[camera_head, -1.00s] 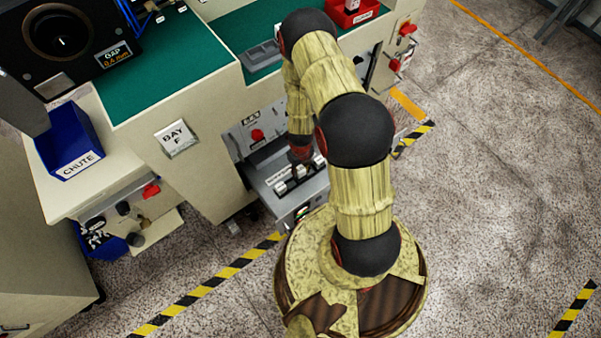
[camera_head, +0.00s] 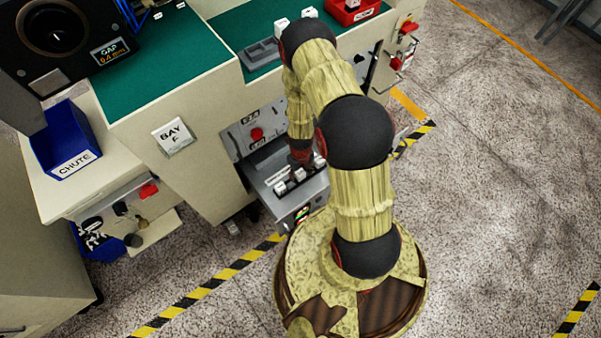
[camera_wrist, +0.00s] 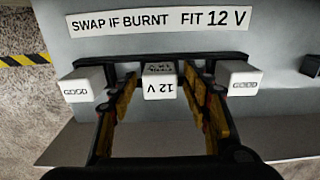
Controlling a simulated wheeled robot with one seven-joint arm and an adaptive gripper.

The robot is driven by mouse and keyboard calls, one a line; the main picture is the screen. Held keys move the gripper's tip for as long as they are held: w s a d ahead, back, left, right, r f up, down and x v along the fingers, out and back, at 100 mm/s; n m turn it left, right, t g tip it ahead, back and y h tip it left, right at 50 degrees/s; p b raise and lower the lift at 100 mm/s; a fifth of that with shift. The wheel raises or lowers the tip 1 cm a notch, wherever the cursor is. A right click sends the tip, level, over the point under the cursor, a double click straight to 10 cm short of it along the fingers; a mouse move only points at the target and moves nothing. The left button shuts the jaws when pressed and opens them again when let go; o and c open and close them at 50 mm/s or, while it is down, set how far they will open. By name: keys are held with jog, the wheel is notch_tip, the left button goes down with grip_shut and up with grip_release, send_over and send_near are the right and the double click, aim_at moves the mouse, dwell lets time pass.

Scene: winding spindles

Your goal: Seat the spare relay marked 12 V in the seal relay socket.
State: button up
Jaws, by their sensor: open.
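In the wrist view, a white relay marked 12 V (camera_wrist: 159,84) stands in the middle of a row, in line with white relays marked GOOD on the left (camera_wrist: 84,84) and right (camera_wrist: 238,79). Its lettering reads upside down. My gripper (camera_wrist: 158,92) is open, with one finger on each side of the 12 V relay and small gaps showing. The relay's underside and the socket beneath are hidden, so I cannot tell how deep it sits. In the head view, my gripper (camera_head: 301,160) is down at the grey drawer (camera_head: 309,189), partly hidden by my arm.
A label plate (camera_wrist: 160,21) reads SWAP IF BURNT, FIT 12 V. Two white blocks (camera_head: 281,24) (camera_head: 309,12) stand on the green bench top beside a grey tray (camera_head: 262,53). A red bin (camera_head: 353,10) and a blue chute box (camera_head: 66,143) stand nearby.

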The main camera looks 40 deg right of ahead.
jog(key=shift+r, duration=0.1)
notch_tip(320, 180, up, 12)
jog(key=p, duration=0.7)
notch_tip(320, 180, up, 17)
jog(key=n+t, duration=0.2)
jog(key=n, duration=0.6)
send_over(300, 173)
jog(key=w+a, duration=0.3)
jog(key=w, duration=0.5)
jog(key=s+a+r+n+t, duration=0.1)
jog(key=a+r+n, duration=0.1)
jog(key=r+n, duration=0.5)
jog(key=a+r+n, duration=0.3)
jog(key=r, duration=0.9)
jog(key=s+a+r+n+t, duration=0.1)
jog(key=s+a+r+n, duration=0.1)
jog(key=s+r+n, duration=0.6)
jog(key=s+a+r+n+t, duration=0.1)
jog(key=s+r+n, duration=0.8)
jog(key=s+r, duration=0.2)
jog(key=shift+a+r+n+t, duration=0.3)
jog(key=shift+a+r, duration=0.05)
jog(key=shift+r, duration=0.2)
jog(key=shift+s, duration=0.1)
